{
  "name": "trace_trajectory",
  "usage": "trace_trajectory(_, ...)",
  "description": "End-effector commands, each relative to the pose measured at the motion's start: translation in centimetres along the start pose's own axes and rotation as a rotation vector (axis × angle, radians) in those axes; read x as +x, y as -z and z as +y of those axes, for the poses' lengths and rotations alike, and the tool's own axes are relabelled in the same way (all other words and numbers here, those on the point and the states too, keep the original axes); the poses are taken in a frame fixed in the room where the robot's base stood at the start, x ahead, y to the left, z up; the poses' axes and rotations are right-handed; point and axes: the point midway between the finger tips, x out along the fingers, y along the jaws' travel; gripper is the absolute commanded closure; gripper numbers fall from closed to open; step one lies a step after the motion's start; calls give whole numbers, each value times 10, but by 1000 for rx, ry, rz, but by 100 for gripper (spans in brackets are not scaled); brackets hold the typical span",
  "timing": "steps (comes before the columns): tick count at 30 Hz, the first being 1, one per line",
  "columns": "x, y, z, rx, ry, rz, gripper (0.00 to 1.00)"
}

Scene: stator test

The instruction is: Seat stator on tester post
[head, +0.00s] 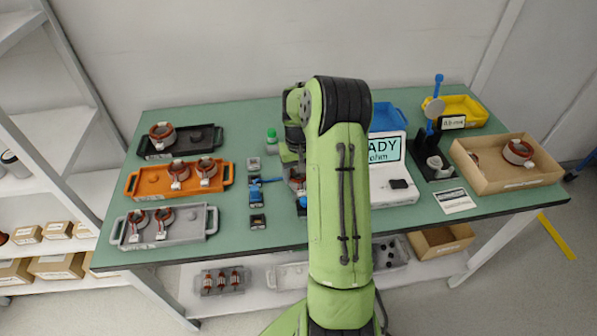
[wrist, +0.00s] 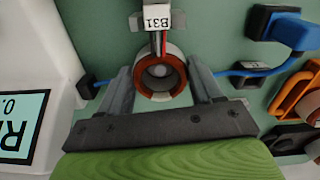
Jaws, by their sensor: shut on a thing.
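My gripper (wrist: 161,72) is shut on a stator (wrist: 146,87), a ring with copper-coloured windings and a grey outer wall, in the wrist view. A white tag marked B31 (wrist: 157,20) hangs on its leads, on the side away from my palm. The bore faces the camera. I cannot tell whether the stator touches the table. In the head view my arm hides most of the gripper and stator. The tester post (head: 436,164) is a pale upright on a black base at the right, apart from my gripper. The white tester (head: 390,190) shows READY and ohm.
Black (head: 205,139), orange (head: 222,167) and grey (head: 208,228) trays with stators stand at the left. A blue clamp-like device (head: 256,190) and cable lie near my gripper.

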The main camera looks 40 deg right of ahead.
Motion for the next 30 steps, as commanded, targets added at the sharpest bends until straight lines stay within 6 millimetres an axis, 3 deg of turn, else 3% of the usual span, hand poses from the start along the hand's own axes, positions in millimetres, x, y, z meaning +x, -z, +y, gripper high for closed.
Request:
trace_trajectory(2,-1,0,0,0,0,1,80)
trace_trajectory(3,-1,0,0,0,0,1,29)
trace_trajectory(8,-1,0,0,0,0,1,5)
trace_trajectory(16,-1,0,0,0,0,0,5)
trace_trajectory(19,-13,0,0,0,-1,2,5)
trace_trajectory(30,-116,1,0,0,-1,5,5)
